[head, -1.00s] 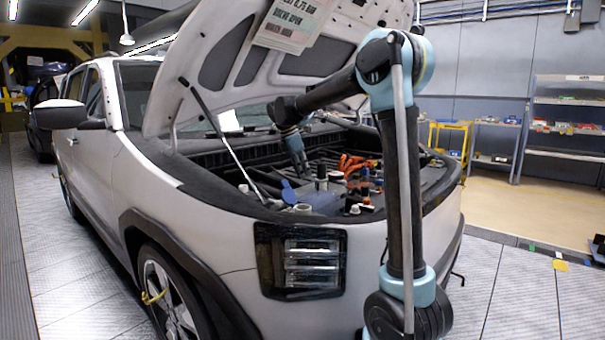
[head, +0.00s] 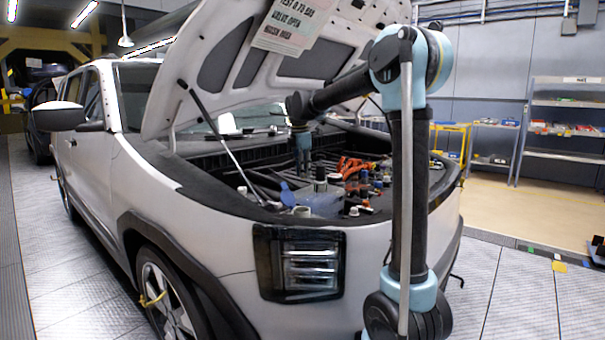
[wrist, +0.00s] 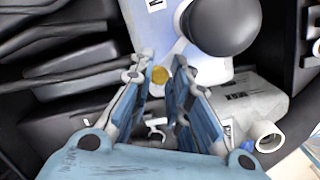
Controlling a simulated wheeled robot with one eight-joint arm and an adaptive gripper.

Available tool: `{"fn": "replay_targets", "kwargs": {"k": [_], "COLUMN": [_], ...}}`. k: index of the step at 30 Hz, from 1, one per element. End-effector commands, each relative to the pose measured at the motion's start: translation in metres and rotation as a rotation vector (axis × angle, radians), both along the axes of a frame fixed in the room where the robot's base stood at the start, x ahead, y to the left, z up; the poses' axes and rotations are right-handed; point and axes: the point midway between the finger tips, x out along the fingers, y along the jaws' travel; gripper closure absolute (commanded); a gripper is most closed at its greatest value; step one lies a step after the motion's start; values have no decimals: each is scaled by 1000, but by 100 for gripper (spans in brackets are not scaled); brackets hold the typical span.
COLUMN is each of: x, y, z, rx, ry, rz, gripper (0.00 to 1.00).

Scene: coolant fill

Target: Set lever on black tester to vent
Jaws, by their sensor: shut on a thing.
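My gripper (head: 304,168) points straight down into the engine bay in the head view. In the wrist view its blue fingers (wrist: 160,85) close in on a brass-coloured round part (wrist: 160,75) at a pale lever-like piece (wrist: 174,57), and it is shut on this. The exact contact is partly hidden by the fingers. Beside it, up and right, is a large black round body (wrist: 222,22), apparently the black tester, over a pale blue-white surface. In the head view a black upright thing (head: 320,173) stands just right of the fingers. Lever markings cannot be read.
The raised hood (head: 240,60) hangs over the bay, held by a strut (head: 215,130). In the wrist view a grey box with a white spout (wrist: 268,136) is at lower right.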

Motion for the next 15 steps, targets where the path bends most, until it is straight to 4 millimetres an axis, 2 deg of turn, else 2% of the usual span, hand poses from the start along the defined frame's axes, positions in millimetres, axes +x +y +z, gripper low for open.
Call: {"fn": "replay_targets", "kwargs": {"k": [15], "x": [2], "y": [-5], "z": [4], "rx": [97], "ry": [-4], "rz": [-2], "gripper": [100]}}
